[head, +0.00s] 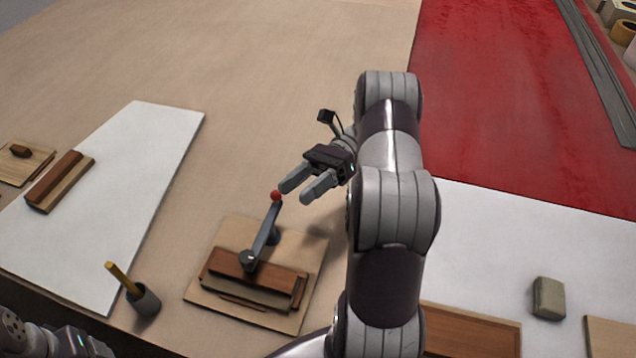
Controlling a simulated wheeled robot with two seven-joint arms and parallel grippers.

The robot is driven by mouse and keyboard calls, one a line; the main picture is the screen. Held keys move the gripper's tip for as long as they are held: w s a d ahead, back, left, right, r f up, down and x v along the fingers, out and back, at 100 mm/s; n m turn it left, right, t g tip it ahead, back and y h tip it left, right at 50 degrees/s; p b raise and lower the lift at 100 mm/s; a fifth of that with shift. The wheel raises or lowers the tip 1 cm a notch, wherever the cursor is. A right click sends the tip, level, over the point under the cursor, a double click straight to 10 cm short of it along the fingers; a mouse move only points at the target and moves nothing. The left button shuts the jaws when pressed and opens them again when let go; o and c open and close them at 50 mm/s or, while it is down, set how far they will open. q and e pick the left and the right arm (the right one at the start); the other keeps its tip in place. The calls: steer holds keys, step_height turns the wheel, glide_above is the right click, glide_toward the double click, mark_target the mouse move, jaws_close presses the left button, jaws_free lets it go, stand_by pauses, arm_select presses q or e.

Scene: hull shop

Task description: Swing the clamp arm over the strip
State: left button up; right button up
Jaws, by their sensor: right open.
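The clamp arm (264,233) is a grey lever with a red ball knob (276,196) at its far end. It pivots on a dark mount (249,261) on a wooden fixture board (312,262). The strip (262,264) looks like the brown wooden piece lying across the board; the arm's near end is over its edge and the knob end points away, beyond the board. My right gripper (304,190) is open, its two fingers pointing left, just right of the knob. I cannot tell whether a finger touches it. My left gripper (75,345) shows only partly at the bottom left corner.
A grey cup (146,301) with a yellow-handled tool stands left of the fixture. A white sheet (130,170) with a wooden block (60,182) lies further left. A red panel (490,100) and a greenish block (548,298) are at the right. The bench beyond the knob is bare.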

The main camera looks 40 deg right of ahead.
steer(key=s, duration=0.1)
steer(key=s+d+r, duration=0.1)
steer(key=s+r+p, duration=0.1)
steer(key=shift+s+d+r, duration=0.1)
steer(key=shift+d+r, duration=0.05)
steer(key=shift+d, duration=0.2)
